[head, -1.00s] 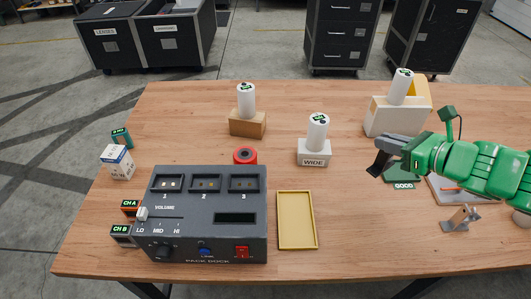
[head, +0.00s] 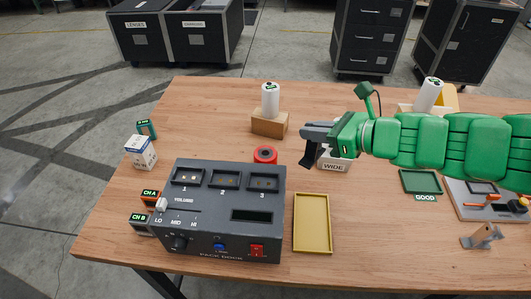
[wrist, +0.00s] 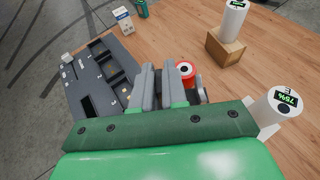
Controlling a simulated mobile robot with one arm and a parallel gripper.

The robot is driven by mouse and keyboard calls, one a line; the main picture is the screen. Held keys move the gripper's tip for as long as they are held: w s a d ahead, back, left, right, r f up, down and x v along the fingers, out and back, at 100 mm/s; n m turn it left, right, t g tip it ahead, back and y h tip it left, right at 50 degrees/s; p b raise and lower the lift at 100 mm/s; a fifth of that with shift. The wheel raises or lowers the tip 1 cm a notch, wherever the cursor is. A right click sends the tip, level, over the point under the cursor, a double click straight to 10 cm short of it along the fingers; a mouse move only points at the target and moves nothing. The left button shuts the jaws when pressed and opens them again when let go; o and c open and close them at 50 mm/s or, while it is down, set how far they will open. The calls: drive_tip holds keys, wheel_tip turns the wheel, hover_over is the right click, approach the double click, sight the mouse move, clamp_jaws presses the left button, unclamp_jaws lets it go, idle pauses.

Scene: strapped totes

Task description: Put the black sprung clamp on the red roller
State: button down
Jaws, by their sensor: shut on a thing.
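My gripper (head: 312,136) is shut on the black clamp (head: 311,156), a dark piece that hangs from its grey fingers in the head view. The gripper is above the table, to the right of the red roller and apart from it.
The grey dock (head: 215,238) stands in front of the roller. A white cylinder (head: 270,101) stands on a wooden block (head: 269,124) behind it. A yellow tray (head: 312,224) and a green GOOD tray (head: 419,181) lie right.

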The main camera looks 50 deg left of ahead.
drive_tip(key=s+a+r+n+g, duration=0.1)
drive_tip(key=s+a+n+g, duration=0.1)
drive_tip(key=s+a, duration=0.35)
drive_tip(key=shift+h, duration=0.3)
drive_tip(key=w+a+f, duration=0.1)
drive_tip(key=a+f, duration=0.2)
drive_tip(key=f, duration=0.1)
drive_tip(key=w+a+f, duration=0.2)
drive_tip(key=a+f, duration=0.2)
drive_tip(key=w+a+f, duration=0.2)
drive_tip(key=a+f, duration=0.2)
drive_tip(key=f, duration=0.1)
drive_tip(key=shift+a, duration=0.15)
idle(0.4)
drive_tip(key=c, duration=1.2)
unclamp_jaws()
drive_tip(key=shift+o, duration=0.2)
drive_tip(key=shift+r, duration=0.1)
